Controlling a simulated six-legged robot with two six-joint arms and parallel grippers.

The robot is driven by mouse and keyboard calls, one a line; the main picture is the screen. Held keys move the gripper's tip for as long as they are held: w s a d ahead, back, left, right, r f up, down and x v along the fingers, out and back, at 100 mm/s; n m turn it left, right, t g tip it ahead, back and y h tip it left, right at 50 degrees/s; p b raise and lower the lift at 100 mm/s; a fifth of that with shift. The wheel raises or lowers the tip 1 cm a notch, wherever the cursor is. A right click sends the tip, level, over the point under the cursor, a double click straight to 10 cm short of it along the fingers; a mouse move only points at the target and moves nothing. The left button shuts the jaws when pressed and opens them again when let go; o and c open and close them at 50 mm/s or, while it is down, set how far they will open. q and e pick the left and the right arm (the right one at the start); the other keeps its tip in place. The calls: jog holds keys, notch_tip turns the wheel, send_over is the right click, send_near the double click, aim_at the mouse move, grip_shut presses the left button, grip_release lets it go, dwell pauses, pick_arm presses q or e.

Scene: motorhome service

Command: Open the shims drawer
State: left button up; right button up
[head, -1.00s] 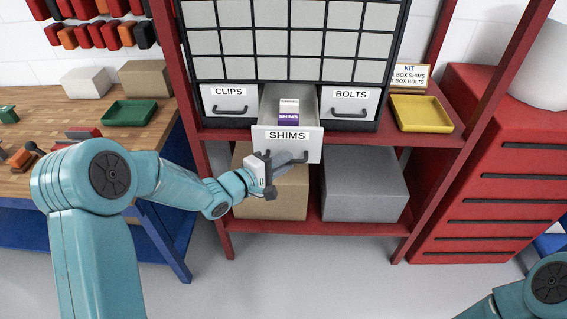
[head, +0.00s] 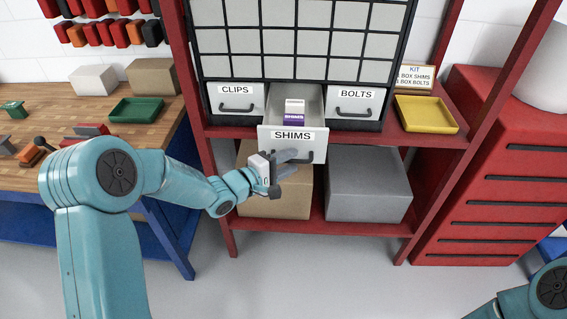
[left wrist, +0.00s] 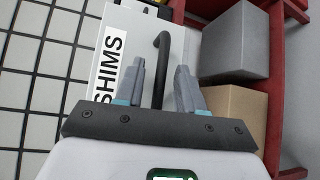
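The shims drawer (head: 290,146) is pulled out of the cabinet, its grey front labelled SHIMS. A small white and purple box (head: 294,110) stands inside it. The drawer's dark handle (left wrist: 161,60) shows between the fingers of my left gripper (left wrist: 160,82) in the left wrist view. The fingers are apart, with a gap to the handle on both sides. In the head view the left gripper (head: 289,162) is just in front of the handle, hiding part of it. My right gripper is out of view; only a piece of that arm shows at bottom right.
The clips drawer (head: 236,96) and bolts drawer (head: 355,97) are shut on either side. A yellow tray (head: 428,115) is on the shelf at right. A cardboard box (head: 262,205) and a grey box (head: 368,188) sit below. A wooden bench (head: 80,130) is at left.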

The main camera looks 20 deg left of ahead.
pick_arm(q)
jog(key=b+v, duration=0.2)
jog(key=v, duration=1.4)
jog(key=shift+a, duration=0.2)
jog(key=shift+s+r, duration=0.1)
